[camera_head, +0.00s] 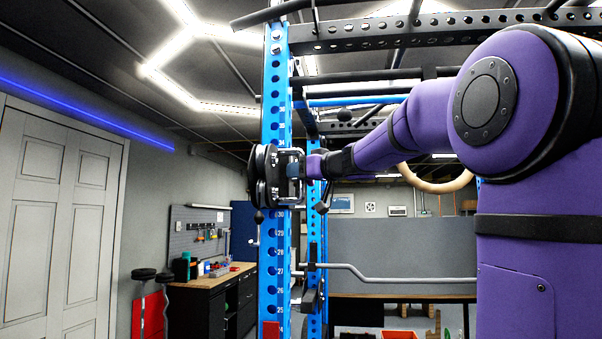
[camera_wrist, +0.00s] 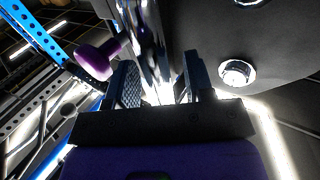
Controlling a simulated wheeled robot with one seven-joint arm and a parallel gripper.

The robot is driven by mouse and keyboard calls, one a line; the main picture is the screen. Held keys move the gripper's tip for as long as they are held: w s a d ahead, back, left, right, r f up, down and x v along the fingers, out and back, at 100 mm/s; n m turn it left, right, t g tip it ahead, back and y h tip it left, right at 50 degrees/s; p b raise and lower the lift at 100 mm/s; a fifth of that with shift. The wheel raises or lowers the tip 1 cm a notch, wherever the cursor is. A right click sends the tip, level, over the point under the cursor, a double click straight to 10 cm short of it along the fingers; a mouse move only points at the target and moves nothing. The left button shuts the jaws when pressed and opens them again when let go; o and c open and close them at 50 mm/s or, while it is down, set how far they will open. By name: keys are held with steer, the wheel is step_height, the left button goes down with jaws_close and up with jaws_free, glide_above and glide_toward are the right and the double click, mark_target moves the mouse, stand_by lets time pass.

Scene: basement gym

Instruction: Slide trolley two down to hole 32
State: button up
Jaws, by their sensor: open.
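A trolley with black round plates or rollers (camera_head: 264,177) sits on the blue upright (camera_head: 270,270), just above the printed number 30. Lower numbers run down the post below it; hole 32 itself cannot be made out. My gripper (camera_head: 292,166) is at the trolley's right side. In the wrist view my gripper (camera_wrist: 160,88) is open, with a shiny chrome part (camera_wrist: 150,45) between or just beyond its fingers; contact cannot be told. A purple knob (camera_wrist: 97,60) is left of the fingers, and the trolley's dark bolted plate (camera_wrist: 220,35) is at the right.
A grey bar (camera_head: 400,279) sticks out from the rack below the trolley. A red piece (camera_head: 271,330) is low on the upright. A workbench (camera_head: 215,280) stands behind at left, near white doors (camera_head: 55,220). A wooden ring (camera_head: 435,184) hangs behind my arm.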

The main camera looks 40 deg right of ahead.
steer(key=s+d, duration=0.1)
steer(key=s, duration=0.9)
steer(key=shift+s+d, duration=0.15)
steer(key=shift+s, duration=0.2)
